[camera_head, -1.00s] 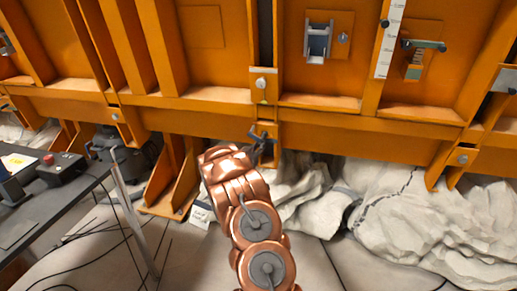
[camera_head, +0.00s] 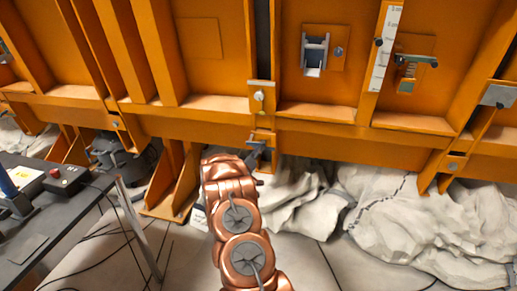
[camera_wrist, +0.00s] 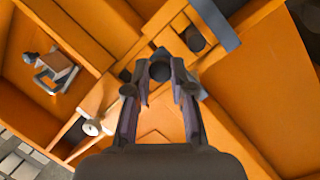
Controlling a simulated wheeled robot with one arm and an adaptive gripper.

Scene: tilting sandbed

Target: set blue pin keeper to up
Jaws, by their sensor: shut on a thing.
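My gripper (camera_wrist: 158,78) is shut on a dark round knob (camera_wrist: 160,70) in the wrist view. A blue-grey bar (camera_wrist: 215,25) lies beyond the fingertips at the upper right, beside a dark cylinder (camera_wrist: 195,40) in an orange bracket. I cannot tell how the knob joins the bar. In the head view, a blue-grey piece (camera_head: 256,147), probably the pin keeper, shows at the orange bracket just beyond my copper-coloured wrist. My fingers are mostly hidden there, and the keeper's exact position is unclear.
The orange ribbed wall carries a grey clevis fitting (camera_head: 315,52), a white scale strip (camera_head: 388,45) and a spring fitting (camera_head: 408,70). A round-headed bolt (camera_head: 259,96) sits above the bracket.

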